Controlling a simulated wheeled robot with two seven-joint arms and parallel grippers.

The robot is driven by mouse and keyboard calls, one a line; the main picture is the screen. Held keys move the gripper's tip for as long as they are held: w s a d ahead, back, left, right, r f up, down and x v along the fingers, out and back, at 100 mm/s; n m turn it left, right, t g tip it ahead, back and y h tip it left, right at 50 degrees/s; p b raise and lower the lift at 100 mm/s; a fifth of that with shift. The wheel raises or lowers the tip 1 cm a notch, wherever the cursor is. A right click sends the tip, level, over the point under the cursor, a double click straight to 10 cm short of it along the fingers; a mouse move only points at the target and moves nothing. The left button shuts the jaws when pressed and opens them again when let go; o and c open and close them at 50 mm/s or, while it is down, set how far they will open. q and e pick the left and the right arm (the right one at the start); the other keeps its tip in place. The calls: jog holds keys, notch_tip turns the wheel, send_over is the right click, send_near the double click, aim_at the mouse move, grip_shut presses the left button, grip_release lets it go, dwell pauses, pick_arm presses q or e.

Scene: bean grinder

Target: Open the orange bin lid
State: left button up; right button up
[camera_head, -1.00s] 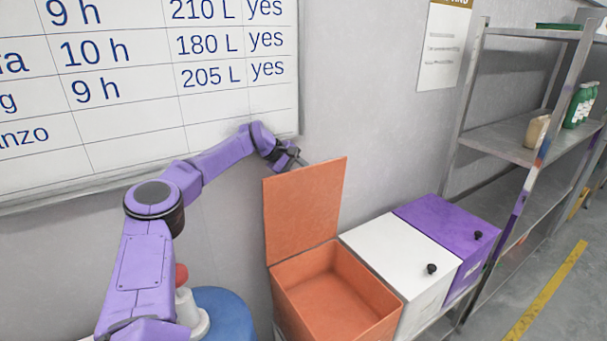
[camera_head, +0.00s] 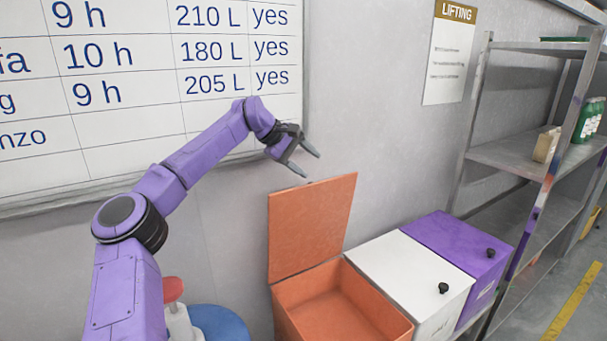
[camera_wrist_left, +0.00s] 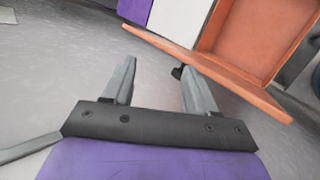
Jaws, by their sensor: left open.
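The orange bin (camera_head: 340,312) stands open, and its inside looks empty. Its orange lid (camera_head: 311,228) stands upright at the back, by the wall. My left gripper (camera_head: 308,164) is open and empty, a little above the lid's top edge and apart from it in the head view. In the left wrist view the two fingers (camera_wrist_left: 157,82) are spread. The lid (camera_wrist_left: 215,75) lies beyond them there, with its dark knob (camera_wrist_left: 177,72) close to the right finger. My right gripper is not in view.
A white bin (camera_head: 412,278) and a purple bin (camera_head: 457,243), both closed with black knobs, stand right of the orange one. A metal shelf (camera_head: 505,155) is farther right. A blue round object (camera_head: 222,325) is at lower left. A whiteboard (camera_head: 130,140) hangs on the wall.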

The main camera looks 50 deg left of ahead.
pick_arm(q)
jog(key=s+d+r+b, duration=0.3)
jog(key=s+d, duration=0.3)
jog(key=shift+s+r, duration=0.15)
jog(key=shift+r, duration=0.05)
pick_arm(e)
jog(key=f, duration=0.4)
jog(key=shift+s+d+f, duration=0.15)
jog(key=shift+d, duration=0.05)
pick_arm(q)
jog(key=shift+s, duration=0.1)
